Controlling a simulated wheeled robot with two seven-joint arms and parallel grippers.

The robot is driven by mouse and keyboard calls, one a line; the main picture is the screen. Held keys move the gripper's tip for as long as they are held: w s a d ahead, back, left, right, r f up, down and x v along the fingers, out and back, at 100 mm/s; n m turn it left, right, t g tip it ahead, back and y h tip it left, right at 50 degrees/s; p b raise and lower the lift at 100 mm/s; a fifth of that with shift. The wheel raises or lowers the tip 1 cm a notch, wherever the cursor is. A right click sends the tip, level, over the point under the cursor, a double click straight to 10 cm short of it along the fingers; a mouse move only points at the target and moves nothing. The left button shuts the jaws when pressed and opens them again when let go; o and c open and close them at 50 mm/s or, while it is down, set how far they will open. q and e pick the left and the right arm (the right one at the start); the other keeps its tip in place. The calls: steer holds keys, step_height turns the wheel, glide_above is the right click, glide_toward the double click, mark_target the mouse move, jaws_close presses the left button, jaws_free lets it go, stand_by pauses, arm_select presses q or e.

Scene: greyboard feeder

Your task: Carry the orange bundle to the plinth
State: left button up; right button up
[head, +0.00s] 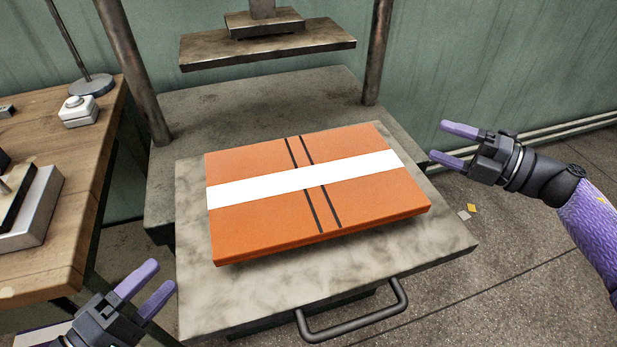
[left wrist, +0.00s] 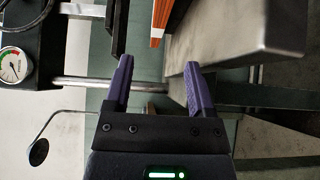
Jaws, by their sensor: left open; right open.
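The orange bundle (head: 265,222) is a flat block with a white band along it and two dark straps across it. It lies flat on a grey slab (head: 330,285) with a dark front handle. Its orange and white edge also shows in the left wrist view (left wrist: 157,42). My left gripper (head: 160,276) is open and empty, left of the slab's front left corner and apart from the bundle. My right gripper (head: 438,141) is open and empty, just right of the bundle's far right corner. I cannot pick out a plinth for certain.
A press plate (head: 270,48) hangs between two posts behind the bundle, above a grey bed (head: 250,105). A wooden table (head: 60,250) at left holds a white button box (head: 80,112) and a stand. The handle (head: 355,325) juts out in front. Floor at right is mostly clear.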

mark_target(211, 227)
arm_select(q)
steer(key=x, duration=0.4)
steer(key=shift+w, duration=0.1)
arm_select(e)
step_height(211, 227, down, 6)
steer(key=shift+r, duration=0.25)
arm_select(q)
steer(key=x, duration=0.6)
steer(key=shift+w+d, duration=0.15)
arm_select(e)
steer(key=x, duration=0.7)
steer(key=shift+w+a+f, duration=0.1)
steer(key=shift+a+f, duration=0.1)
steer(key=shift+a, duration=0.05)
arm_select(q)
jaws_close()
arm_select(e)
jaws_close()
steer(key=shift+f, duration=0.1)
